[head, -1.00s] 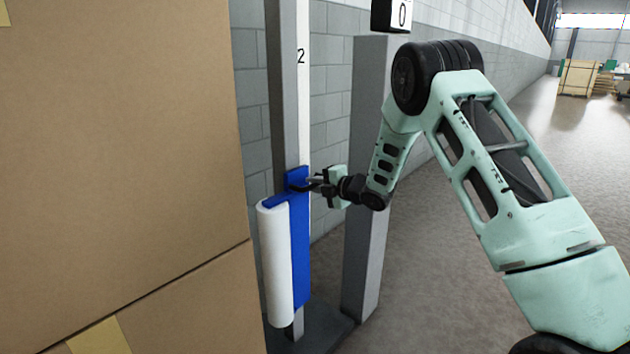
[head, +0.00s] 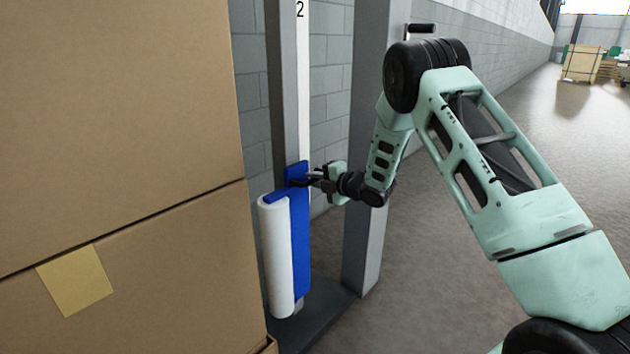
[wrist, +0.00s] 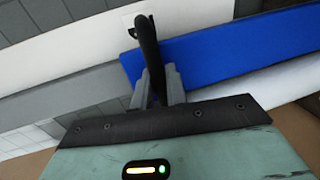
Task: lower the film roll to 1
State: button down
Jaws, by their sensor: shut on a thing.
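The film roll (head: 278,258) is a white upright cylinder on a blue carriage (head: 302,245), low on a grey mast (head: 281,95). A white scale strip (head: 303,100) on the mast shows a 2 near the top of the head view, well above the carriage. The lower strip is hidden behind the carriage, and I see no 1. My gripper (head: 309,181) is at the carriage's upper end. In the wrist view, my gripper (wrist: 157,88) is shut on a dark handle (wrist: 147,45) in front of the blue carriage (wrist: 220,48).
Large cardboard boxes (head: 115,120) fill the left, close to the roll. A grey post (head: 372,140) stands right of the mast, behind my arm. The mast stands on a dark base (head: 325,318). Open floor (head: 440,290) lies to the right.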

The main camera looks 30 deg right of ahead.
jog(key=c, duration=1.5)
grip_release()
jog(key=shift+d+f, duration=0.1)
jog(key=shift+f, duration=0.35)
jog(key=shift+r, duration=0.15)
jog(key=p+v, duration=0.3)
jog(key=v, duration=1.4)
jog(key=shift+s+d, duration=0.1)
jog(key=shift+s, duration=0.15)
